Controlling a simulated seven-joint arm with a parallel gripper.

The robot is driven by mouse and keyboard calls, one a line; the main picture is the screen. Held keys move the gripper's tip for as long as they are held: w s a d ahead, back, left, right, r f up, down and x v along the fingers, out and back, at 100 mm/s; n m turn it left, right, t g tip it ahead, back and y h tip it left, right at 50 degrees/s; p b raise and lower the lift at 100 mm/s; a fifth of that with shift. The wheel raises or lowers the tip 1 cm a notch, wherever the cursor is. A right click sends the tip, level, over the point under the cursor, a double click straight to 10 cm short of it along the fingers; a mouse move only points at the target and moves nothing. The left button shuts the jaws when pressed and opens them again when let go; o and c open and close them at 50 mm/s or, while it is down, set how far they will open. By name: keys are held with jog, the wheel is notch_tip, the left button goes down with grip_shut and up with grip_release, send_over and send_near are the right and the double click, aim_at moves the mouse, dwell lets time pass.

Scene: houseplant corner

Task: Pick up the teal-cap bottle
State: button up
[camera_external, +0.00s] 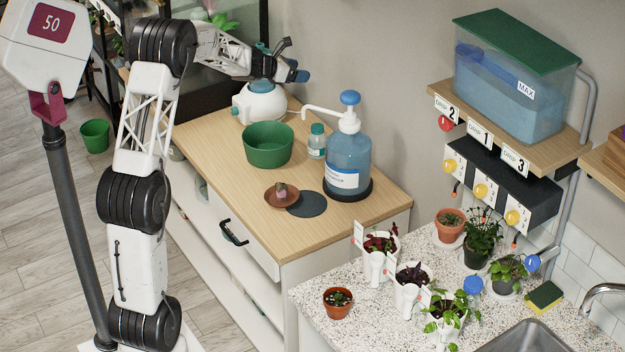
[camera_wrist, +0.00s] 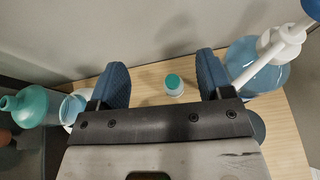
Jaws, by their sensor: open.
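The teal-cap bottle (camera_external: 317,141) is small and clear with a pale label. It stands upright on the wooden cabinet top, between the green bowl and the large blue pump bottle. In the wrist view the teal-cap bottle (camera_wrist: 174,85) shows from above, between my two fingers and beyond them. My gripper (camera_wrist: 160,78) is open and empty, with blue fingertips spread wide. In the external view my gripper (camera_external: 292,68) is up and behind the bottle, near the wall, above the white and teal round container. My fingers do not touch the bottle.
The blue pump bottle (camera_external: 348,155) stands close to the right, its white spout reaching left over the bottle. A green bowl (camera_external: 268,145) is left. A white and teal container (camera_external: 260,101) stands behind. A terracotta saucer (camera_external: 282,196) and dark round mat (camera_external: 307,204) lie in front.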

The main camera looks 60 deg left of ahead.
send_near(314, 127)
jog(key=x, duration=0.3)
jog(key=shift+w+d+f, duration=0.1)
jog(key=shift+w, duration=0.15)
jog(key=shift+x, duration=1.3)
jog(key=shift+x, duration=2.6)
jog(key=shift+c, duration=0.5)
jog(key=c, duration=1.2)
